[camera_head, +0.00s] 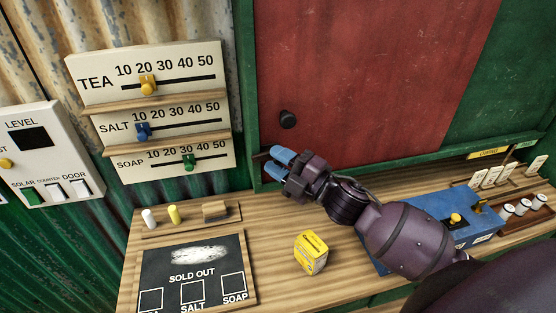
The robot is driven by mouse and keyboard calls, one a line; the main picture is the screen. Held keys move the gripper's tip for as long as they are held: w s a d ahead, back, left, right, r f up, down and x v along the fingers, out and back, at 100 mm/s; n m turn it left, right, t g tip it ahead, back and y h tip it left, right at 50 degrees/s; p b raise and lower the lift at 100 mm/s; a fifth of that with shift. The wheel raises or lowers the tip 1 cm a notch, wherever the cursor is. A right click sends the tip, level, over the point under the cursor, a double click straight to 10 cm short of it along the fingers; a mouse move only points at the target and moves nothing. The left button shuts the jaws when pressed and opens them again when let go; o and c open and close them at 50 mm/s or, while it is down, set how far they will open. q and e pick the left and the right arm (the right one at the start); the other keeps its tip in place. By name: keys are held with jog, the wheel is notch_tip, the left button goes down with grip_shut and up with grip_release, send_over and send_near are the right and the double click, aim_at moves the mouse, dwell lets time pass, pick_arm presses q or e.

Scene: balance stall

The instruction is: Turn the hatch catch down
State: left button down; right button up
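The red hatch (370,70) sits in a green frame, with its lower left corner behind my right gripper. A round dark knob (288,119) stands out from the hatch's lower left. A small dark bar (260,155) shows at the frame, just left of my fingertips; it may be the catch, mostly hidden by the gripper. My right gripper (276,160) has blue fingertips at the hatch's lower left corner. I cannot tell whether they touch or grip the dark bar. My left gripper is not in view.
A yellow box (311,253) stands on the wooden counter (270,285) below my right arm. A blue box (438,205) is partly behind that arm. A slider board (150,108) and a level panel (45,150) are at left. A sold-out slate (195,272) lies front left.

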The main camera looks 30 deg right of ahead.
jog(key=shift+r, duration=0.1)
jog(key=shift+c, duration=0.7)
jog(key=shift+f+m+t+b, duration=0.25)
jog(key=shift+m+t+b, duration=0.15)
jog(key=shift+b, duration=0.15)
jog(key=shift+m+t+b, duration=0.3)
jog(key=shift+m+b, duration=0.05)
jog(key=shift+m, duration=0.05)
jog(key=shift+r, duration=0.1)
jog(key=o, duration=0.8)
jog(key=shift+c, duration=0.2)
jog(key=shift+s+f, duration=0.1)
jog(key=shift+f, duration=0.1)
